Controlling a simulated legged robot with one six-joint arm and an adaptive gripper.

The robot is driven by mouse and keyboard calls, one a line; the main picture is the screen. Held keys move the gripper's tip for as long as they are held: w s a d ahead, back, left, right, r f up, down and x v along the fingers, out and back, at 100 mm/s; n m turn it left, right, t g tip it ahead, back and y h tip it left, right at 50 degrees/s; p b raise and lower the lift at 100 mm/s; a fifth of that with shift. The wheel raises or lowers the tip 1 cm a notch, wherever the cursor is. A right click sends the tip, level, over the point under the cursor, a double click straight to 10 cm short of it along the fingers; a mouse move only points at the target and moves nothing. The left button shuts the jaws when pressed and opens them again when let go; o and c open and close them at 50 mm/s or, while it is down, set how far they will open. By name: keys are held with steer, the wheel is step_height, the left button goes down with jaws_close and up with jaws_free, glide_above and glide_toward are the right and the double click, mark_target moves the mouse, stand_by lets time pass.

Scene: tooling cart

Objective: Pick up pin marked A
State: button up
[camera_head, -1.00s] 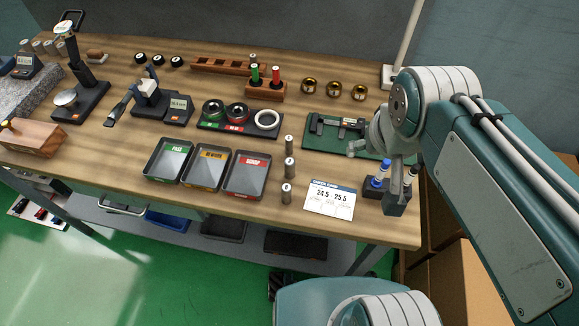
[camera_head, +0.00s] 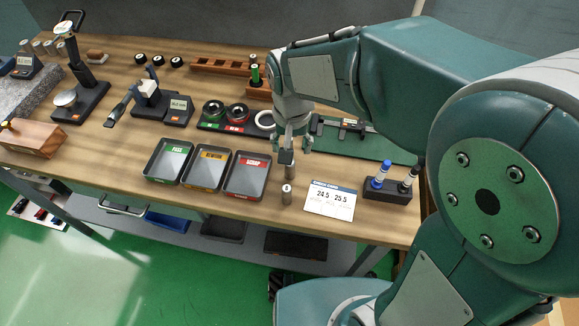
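Small upright metal pins stand in a row to the right of the trays. The nearest pin (camera_head: 287,194) is fully in view, with a pale label on its top too small to read. The middle pin (camera_head: 291,172) shows only its lower part below my gripper. The farthest pin is hidden behind my gripper. I cannot tell which pin is marked A. My gripper (camera_head: 294,150) points down over the row with its fingers apart, just above or beside the middle and far pins. I cannot tell whether it touches either.
Trays marked pass (camera_head: 167,163), rework (camera_head: 207,169) and scrap (camera_head: 246,176) lie to the left. A printed card (camera_head: 331,200) and a pen holder (camera_head: 389,193) lie to the right. A caliper on a green mat (camera_head: 365,146) and ring gauges (camera_head: 237,114) lie behind.

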mark_target(290, 169)
steer(key=f, duration=0.7)
steer(key=shift+w+a, duration=0.1)
steer(key=shift+a, duration=0.1)
steer(key=shift+c, duration=0.2)
jaws_close()
